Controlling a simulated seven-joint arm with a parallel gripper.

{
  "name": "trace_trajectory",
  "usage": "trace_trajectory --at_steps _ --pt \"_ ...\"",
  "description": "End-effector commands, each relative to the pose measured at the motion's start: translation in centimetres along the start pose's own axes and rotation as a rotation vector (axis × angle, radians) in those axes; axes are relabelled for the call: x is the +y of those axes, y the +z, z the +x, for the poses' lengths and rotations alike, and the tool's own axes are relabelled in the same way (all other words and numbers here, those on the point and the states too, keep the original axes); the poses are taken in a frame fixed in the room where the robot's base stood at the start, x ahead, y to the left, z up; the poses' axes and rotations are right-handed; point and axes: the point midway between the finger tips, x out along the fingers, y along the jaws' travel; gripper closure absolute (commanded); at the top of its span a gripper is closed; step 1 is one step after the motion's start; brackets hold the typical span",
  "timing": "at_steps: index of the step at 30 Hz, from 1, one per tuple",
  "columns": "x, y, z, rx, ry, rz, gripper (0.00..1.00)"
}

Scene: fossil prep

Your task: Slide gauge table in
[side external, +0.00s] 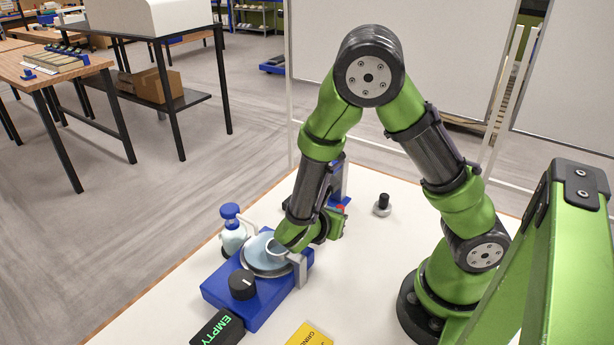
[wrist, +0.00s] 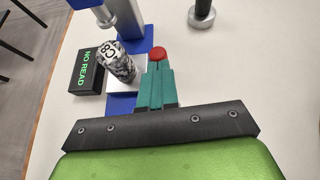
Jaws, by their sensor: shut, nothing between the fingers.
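The gauge (wrist: 125,15) is at the top of the wrist view, with a grey column on a blue base. Its table is a white plate (wrist: 141,66), and a speckled grey and black piece marked C8 (wrist: 117,62) rests on it. A red knob (wrist: 158,53) is at the table's right side. My gripper (wrist: 157,66) is shut and empty, its teal fingertips right at the knob; I cannot tell whether they touch. In the side external view the gauge (side external: 338,188) is partly hidden behind my arm, with the red knob (side external: 340,209) just showing.
A black-topped post (side external: 382,205) stands to the right. A blue-based machine (side external: 238,305) with a round plate, a blue-capped bottle (side external: 232,235), an EMPTY display (side external: 218,328) and a yellow card (side external: 309,336) are nearer.

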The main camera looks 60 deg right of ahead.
Motion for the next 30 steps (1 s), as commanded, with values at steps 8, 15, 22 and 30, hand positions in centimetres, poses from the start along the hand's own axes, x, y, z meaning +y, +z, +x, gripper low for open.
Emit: trace_trajectory --at_steps 8,15,22,30 --pt "0.0 0.2 0.3 -0.001 -0.001 0.001 1.0" --pt "-0.4 1.9 3.2 -0.002 -0.003 0.002 1.0" --pt "-0.5 2.2 3.8 -0.002 -0.005 0.0 1.0" --pt "-0.4 2.1 3.0 -0.002 -0.001 -0.004 1.0"
